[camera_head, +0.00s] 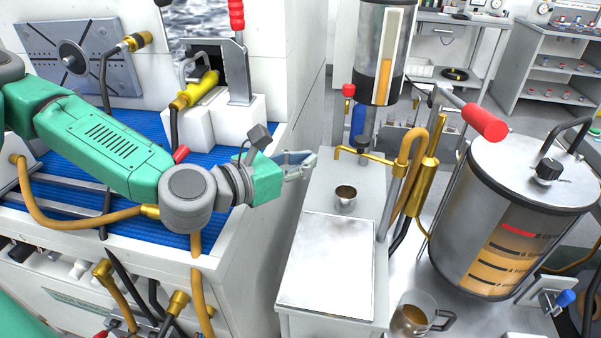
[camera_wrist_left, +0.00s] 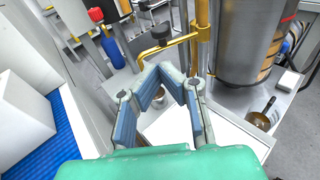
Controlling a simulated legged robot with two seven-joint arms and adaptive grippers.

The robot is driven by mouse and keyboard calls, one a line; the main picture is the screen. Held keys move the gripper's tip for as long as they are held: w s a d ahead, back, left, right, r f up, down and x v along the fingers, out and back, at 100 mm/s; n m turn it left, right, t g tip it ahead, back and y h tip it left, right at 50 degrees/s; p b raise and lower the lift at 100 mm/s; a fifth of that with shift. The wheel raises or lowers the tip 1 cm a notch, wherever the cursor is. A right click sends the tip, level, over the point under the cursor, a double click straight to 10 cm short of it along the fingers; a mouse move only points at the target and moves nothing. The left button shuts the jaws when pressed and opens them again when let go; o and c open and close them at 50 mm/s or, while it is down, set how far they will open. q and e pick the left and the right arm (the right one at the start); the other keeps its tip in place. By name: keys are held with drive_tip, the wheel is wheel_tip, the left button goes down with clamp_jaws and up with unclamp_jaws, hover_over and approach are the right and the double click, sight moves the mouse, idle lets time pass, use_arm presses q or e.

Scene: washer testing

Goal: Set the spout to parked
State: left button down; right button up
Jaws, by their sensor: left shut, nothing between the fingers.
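The spout (camera_head: 365,156) is a thin brass pipe. It runs left from an upright brass post and its end bends down near the small metal cup (camera_head: 345,197). In the left wrist view the spout (camera_wrist_left: 175,43) lies just beyond my fingertips, and part of the cup (camera_wrist_left: 159,99) shows between the fingers. My left gripper (camera_head: 314,158) is shut and empty, a little to the left of the spout's bent end. It also shows in the left wrist view (camera_wrist_left: 161,71), with its fingertips together and apart from the spout. My right gripper is in neither view.
A large metal tank (camera_head: 490,225) with a red-gripped lever is on the right. A pale plate (camera_head: 325,265) lies in front of the cup. A glass mug (camera_head: 413,318) stands at the front.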

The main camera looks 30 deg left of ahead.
sight(356, 143)
use_arm(q)
drive_tip(key=x, duration=1.1)
drive_tip(key=shift+w+b, duration=0.3)
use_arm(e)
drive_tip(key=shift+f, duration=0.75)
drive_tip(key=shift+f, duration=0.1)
